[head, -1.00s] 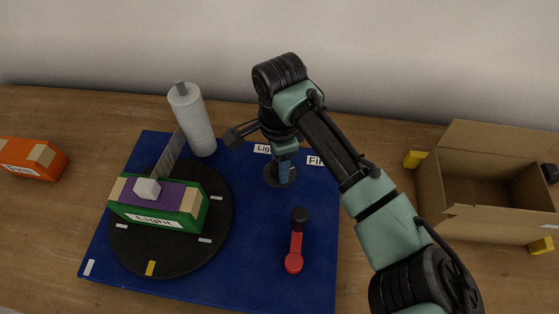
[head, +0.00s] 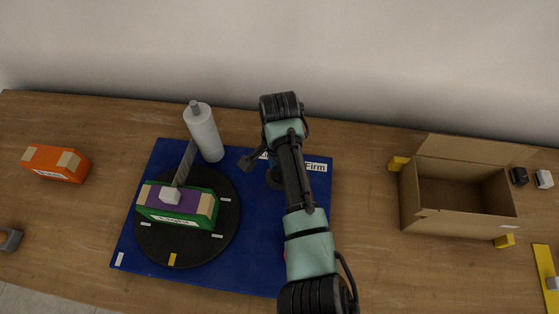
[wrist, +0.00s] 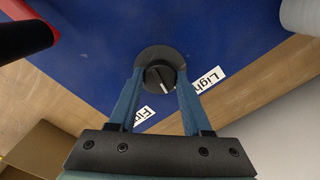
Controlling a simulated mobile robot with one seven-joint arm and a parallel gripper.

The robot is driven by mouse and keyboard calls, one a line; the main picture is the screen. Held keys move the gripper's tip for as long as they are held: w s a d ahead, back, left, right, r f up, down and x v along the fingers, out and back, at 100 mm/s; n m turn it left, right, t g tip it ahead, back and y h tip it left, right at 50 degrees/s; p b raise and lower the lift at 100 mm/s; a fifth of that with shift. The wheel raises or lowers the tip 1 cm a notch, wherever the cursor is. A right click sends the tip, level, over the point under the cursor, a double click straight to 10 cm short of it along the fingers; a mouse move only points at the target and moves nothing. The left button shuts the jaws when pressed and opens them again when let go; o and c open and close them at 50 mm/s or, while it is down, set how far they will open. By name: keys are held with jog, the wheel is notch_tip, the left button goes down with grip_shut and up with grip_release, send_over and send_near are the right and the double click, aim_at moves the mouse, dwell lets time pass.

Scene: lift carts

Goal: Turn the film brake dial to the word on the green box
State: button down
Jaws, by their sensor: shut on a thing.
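The green box (head: 206,218) with a purple top lies on the black turntable; its white label reads "Light" in the earlier head view. The round black film brake dial (wrist: 153,58) is on the blue board (wrist: 90,62). In the wrist view my gripper (wrist: 159,76) has its two blue fingers on either side of the dial knob (wrist: 154,76), shut on it. The knob's white mark points between the "Light" label (wrist: 208,80) and the "Firm" label (wrist: 143,115), partly hidden by a finger. In the head view my arm covers most of the dial; the "Firm" label (head: 316,167) shows.
A white film roll (head: 204,135) stands behind the turntable (head: 160,250). A red-and-black handle (wrist: 48,30) is mostly hidden by my arm in the head view. An open cardboard box (head: 455,222) is at right, an orange box (head: 55,163) at left.

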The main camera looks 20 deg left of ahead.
jog(key=shift+n+p, duration=0.6)
jog(key=shift+n, duration=0.7)
jog(key=shift+c, duration=1.7)
grip_release()
notch_tip(320, 180, up, 13)
jog(key=shift+p, duration=0.4)
